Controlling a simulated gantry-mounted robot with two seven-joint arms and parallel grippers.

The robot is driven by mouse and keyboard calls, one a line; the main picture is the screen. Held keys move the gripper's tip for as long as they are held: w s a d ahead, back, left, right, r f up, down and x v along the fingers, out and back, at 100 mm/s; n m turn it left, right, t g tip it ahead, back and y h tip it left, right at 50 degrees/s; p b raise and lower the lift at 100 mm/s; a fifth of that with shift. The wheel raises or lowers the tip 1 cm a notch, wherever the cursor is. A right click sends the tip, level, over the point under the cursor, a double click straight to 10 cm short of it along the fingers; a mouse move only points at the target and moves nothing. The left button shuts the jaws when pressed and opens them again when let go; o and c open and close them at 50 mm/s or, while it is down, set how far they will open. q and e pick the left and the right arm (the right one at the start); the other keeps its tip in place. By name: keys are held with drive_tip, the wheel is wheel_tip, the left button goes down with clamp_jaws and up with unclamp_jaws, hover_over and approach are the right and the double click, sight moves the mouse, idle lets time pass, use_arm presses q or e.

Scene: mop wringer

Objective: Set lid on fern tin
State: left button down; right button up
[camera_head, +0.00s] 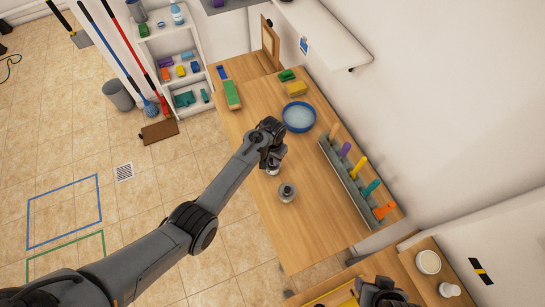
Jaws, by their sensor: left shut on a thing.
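My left gripper (272,163) is over the wooden bench and shut on a small greyish-white object (273,169). The gripper hides most of that object, so I cannot tell if it is the lid. A squat grey round container (287,192) with a darker, narrower top stands on the bench just below the gripper in the picture, apart from it. No fern marking is readable, so I cannot tell if it is the fern tin. My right gripper (381,293) is at the bottom edge, partly cut off, its jaws unclear.
A blue bowl (299,117) stands behind the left gripper. A grey rack (345,178) with several coloured handles runs along the bench's right side. Green blocks (232,95) lie at the far end. Two pale round items (428,262) sit lower right. The bench's near part is clear.

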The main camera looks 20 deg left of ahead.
use_arm(q)
drive_tip(key=shift+f, duration=0.2)
idle(0.7)
drive_tip(key=c, duration=0.9)
unclamp_jaws()
drive_tip(key=shift+o, duration=0.2)
use_arm(e)
drive_tip(key=shift+r, duration=0.1)
use_arm(q)
wheel_tip(320, 180, up, 3)
drive_tip(key=p, duration=0.3)
drive_tip(key=shift+f, duration=0.2)
drive_tip(key=shift+r+p, duration=0.5)
drive_tip(key=shift+r, duration=1.7)
use_arm(e)
drive_tip(key=shift+r, duration=1.8)
